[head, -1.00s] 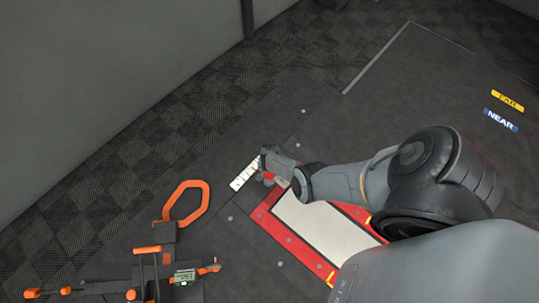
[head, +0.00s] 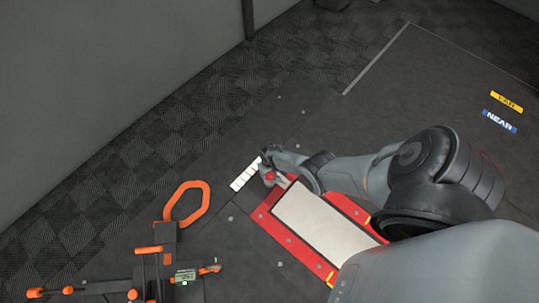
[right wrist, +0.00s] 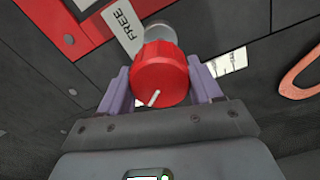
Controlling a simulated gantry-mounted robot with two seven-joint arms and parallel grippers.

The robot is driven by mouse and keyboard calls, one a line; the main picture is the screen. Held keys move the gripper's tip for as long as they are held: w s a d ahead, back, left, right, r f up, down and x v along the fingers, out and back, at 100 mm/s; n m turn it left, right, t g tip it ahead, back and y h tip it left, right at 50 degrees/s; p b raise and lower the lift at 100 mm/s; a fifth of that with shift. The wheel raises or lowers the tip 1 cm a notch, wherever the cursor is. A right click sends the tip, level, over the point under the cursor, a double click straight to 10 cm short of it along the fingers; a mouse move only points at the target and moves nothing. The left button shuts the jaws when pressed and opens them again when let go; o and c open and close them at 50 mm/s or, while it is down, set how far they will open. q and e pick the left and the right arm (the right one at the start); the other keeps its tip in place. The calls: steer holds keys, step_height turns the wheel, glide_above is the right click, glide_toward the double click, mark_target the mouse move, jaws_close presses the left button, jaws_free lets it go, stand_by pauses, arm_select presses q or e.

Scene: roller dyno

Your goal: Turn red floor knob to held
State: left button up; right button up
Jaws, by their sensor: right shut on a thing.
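The red floor knob (head: 269,176) stands at the corner of the red-framed plate in the head view. In the right wrist view the knob (right wrist: 161,72) sits between the two fingers, its white pointer line toward the bottom, slightly left. My right gripper (head: 266,170) is shut on it; the fingers also show in the right wrist view (right wrist: 161,85). A white "FREE" label (right wrist: 122,30) is beside the knob at upper left. A second white label (right wrist: 230,61) is partly hidden behind the right finger, its text unreadable. My left gripper is not in view.
A red frame (head: 290,240) surrounds a pale plate (head: 318,222) in the dark floor. A white marked strip (head: 245,173) lies beside the knob. An orange-handled device (head: 187,204) stands at lower left. Yellow and blue "NEAR" (head: 500,120) labels lie at right.

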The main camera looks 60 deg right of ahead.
steer(key=shift+n, duration=0.6)
steer(key=o, duration=1)
steer(key=shift+o, duration=0.2)
steer(key=shift+r, duration=0.1)
steer(key=shift+r+p, duration=0.55)
steer(key=shift+p, duration=0.1)
step_height(320, 180, up, 10)
steer(key=p, duration=0.8)
steer(key=shift+f+p, duration=0.2)
steer(key=shift+p, duration=0.2)
steer(key=shift+s, duration=0.1)
